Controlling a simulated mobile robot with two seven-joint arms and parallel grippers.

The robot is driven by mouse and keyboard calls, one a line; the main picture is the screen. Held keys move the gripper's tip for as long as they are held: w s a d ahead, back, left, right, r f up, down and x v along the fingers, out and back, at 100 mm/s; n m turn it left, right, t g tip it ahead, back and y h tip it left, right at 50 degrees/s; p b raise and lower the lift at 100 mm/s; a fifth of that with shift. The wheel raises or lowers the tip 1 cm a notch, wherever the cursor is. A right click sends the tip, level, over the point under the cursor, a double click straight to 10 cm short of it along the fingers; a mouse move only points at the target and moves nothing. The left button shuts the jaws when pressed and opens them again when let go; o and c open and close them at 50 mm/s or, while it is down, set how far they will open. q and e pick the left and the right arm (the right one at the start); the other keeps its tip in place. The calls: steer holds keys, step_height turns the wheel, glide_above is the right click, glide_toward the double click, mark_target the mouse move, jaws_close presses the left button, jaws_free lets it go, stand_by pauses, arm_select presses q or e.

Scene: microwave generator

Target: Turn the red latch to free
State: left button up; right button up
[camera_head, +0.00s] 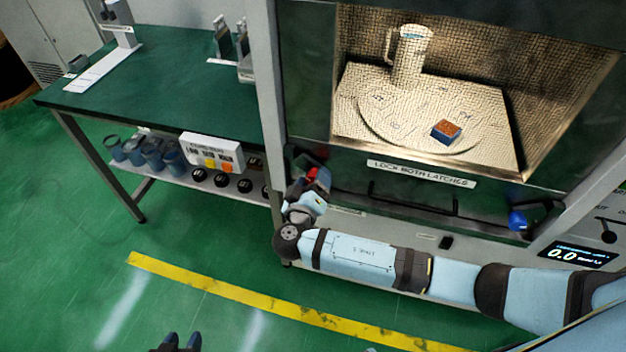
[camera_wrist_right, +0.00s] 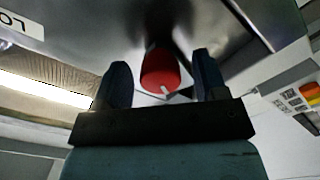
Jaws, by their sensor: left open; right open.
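The red latch (camera_head: 312,174) is at the lower left corner of the microwave front, partly hidden by my right gripper. In the right wrist view the red latch (camera_wrist_right: 158,70) is a rounded red knob with a small white mark, on a dark metal face. My right gripper (camera_head: 303,184) reaches it from the right side of the head view. Its two dark fingers (camera_wrist_right: 163,80) are open, one on each side of the latch, with visible gaps. My left gripper (camera_head: 178,343) is open and empty at the bottom edge, over the green floor.
A blue latch (camera_head: 518,221) is at the lower right of the front, beside a "LOCK BOTH LATCHES" label (camera_head: 421,174). A black handle bar (camera_head: 412,197) lies between the latches. A mug (camera_head: 411,58) and a brown-topped block (camera_head: 446,131) are inside. A green bench (camera_head: 165,75) stands left.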

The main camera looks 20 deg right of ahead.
arm_select(q)
steer(key=shift+d, duration=0.1)
arm_select(e)
steer(key=c, duration=0.9)
arm_select(q)
steer(key=shift+d+r, duration=0.1)
steer(key=shift+d, duration=0.1)
arm_select(e)
steer(key=shift+c, duration=0.2)
